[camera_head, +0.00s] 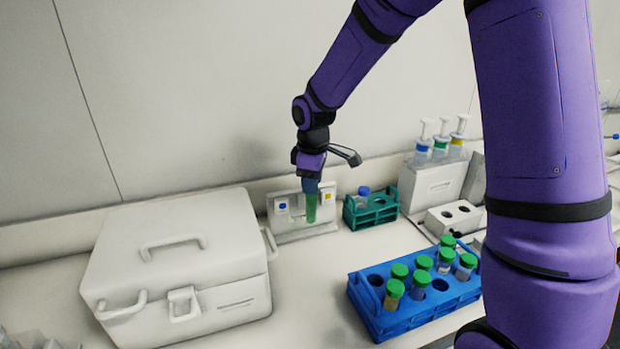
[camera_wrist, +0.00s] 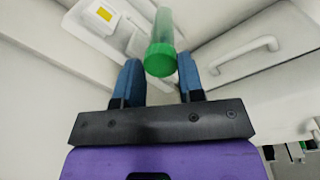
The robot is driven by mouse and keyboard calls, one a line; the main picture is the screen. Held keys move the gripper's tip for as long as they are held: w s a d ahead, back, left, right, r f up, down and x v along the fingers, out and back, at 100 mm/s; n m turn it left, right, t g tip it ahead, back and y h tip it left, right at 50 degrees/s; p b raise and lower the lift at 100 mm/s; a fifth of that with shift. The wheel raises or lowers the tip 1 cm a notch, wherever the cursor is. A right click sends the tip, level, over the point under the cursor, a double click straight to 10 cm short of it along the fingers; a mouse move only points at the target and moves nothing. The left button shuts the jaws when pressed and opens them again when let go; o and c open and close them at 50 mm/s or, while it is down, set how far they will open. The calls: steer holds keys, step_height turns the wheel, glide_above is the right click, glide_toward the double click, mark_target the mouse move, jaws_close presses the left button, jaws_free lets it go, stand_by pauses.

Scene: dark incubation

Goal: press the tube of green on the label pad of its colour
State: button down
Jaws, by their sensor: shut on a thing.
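My gripper (camera_head: 310,184) is shut on a green tube (camera_head: 311,208), which hangs upright below the fingers in the head view. In the wrist view the tube's green cap (camera_wrist: 160,60) sits between the blue fingertips (camera_wrist: 157,78), with the clear green body pointing away. The tube is in front of the white label stand (camera_head: 300,233). A blue pad (camera_head: 282,207) shows left of the tube and a yellow pad (camera_head: 327,198) right of it. The middle of the stand, behind the tube, is hidden. I cannot tell whether the tube touches the stand.
A white case (camera_head: 180,265) stands close on the left. A small teal rack (camera_head: 371,214) is just right of the stand. A blue rack (camera_head: 415,311) with several green-capped tubes is in front right. Pump bottles (camera_head: 440,146) stand behind right. The wall is close behind.

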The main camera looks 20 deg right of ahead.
steer(key=shift+s, duration=1.85)
